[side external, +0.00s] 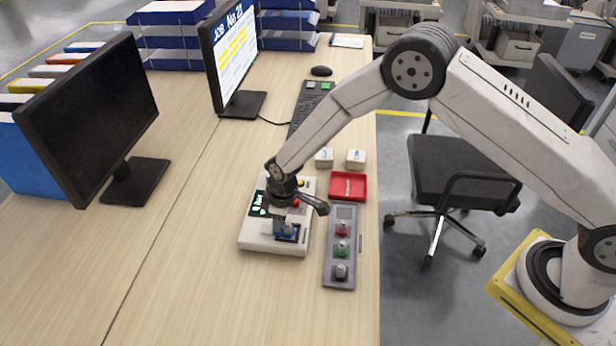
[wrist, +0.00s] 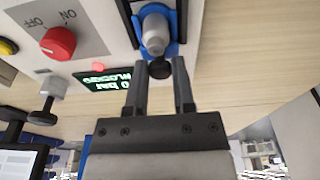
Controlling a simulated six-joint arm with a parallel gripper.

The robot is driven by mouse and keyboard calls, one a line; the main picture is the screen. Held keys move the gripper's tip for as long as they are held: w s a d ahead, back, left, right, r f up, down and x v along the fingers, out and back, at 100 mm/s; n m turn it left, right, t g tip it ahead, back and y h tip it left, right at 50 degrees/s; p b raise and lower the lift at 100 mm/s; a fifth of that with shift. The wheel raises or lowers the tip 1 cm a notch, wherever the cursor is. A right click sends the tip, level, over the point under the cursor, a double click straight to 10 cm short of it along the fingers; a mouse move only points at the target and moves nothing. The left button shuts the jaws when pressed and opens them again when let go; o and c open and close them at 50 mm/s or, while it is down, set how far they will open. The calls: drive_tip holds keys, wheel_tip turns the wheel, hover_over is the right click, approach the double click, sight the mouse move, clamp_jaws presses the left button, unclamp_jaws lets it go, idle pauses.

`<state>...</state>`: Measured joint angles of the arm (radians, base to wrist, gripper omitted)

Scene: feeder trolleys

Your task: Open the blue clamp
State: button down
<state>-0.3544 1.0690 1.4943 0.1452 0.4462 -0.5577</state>
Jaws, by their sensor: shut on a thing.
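The blue clamp (side external: 287,231) sits on the front part of a beige control box (side external: 262,243) on the desk. In the wrist view the blue clamp (wrist: 178,28) surrounds a grey cylindrical part (wrist: 155,32), with a black knob (wrist: 160,69) at its end. My gripper (side external: 279,222) reaches down over the clamp. In the wrist view my gripper (wrist: 159,72) is shut with the black knob between its fingers. The box carries a red ON/OFF dial (wrist: 58,43) and a display (wrist: 105,79) with green text including "0 bar". The arm hides part of the box.
Monitors (side external: 100,110) and a keyboard (side external: 308,105) stand beyond. The desk left of the box is clear.

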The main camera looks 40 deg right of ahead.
drive_tip(key=shift+w+a, duration=0.2)
drive_tip(key=shift+a, duration=0.05)
drive_tip(key=shift+w+a, duration=0.3)
drive_tip(key=shift+w, duration=0.05)
drive_tip(key=shift+w+a, duration=0.65)
drive_tip(key=shift+a, duration=0.05)
drive_tip(key=c, duration=0.5)
unclamp_jaws()
drive_tip(key=shift+r, duration=0.1)
drive_tip(key=shift+s+d+r, duration=0.25)
drive_tip(key=shift+r, duration=0.9)
drive_tip(key=shift+s+d+r, duration=0.25)
drive_tip(key=shift+r, duration=0.9)
drive_tip(key=shift+s+d+r, duration=0.25)
drive_tip(key=shift+r, duration=0.9)
